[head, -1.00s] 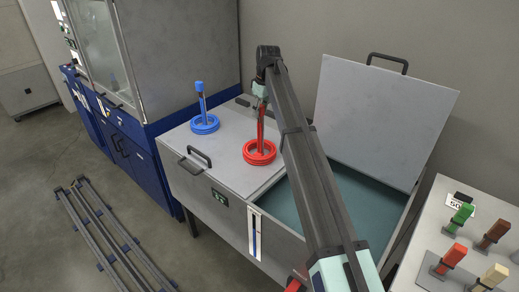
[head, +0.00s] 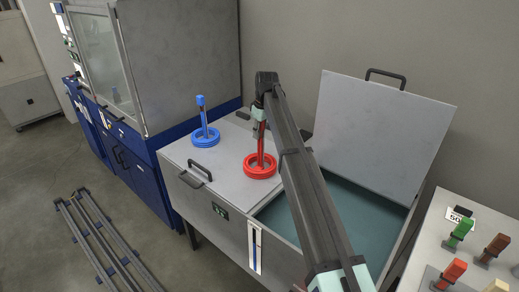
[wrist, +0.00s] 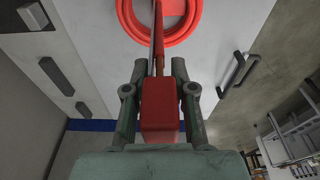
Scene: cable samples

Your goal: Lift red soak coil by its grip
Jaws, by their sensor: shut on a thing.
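The red soak coil (head: 260,170) is a ring with an upright red grip post (head: 261,146). It appears at the grey lid, near the open bath's edge; I see no clear gap under it. My gripper (head: 259,113) is at the top of the post. In the wrist view my gripper (wrist: 160,98) is shut on the red block of the grip (wrist: 159,112), one finger on each side. The coil's ring (wrist: 160,38) shows beyond it, partly out of frame at the top.
A blue coil (head: 204,138) with an upright grip stands on the grey lid (head: 220,165) to the left. The open bath (head: 355,215) lies to the right, its raised lid (head: 375,140) behind. A rack with coloured handles (head: 455,270) is at the lower right.

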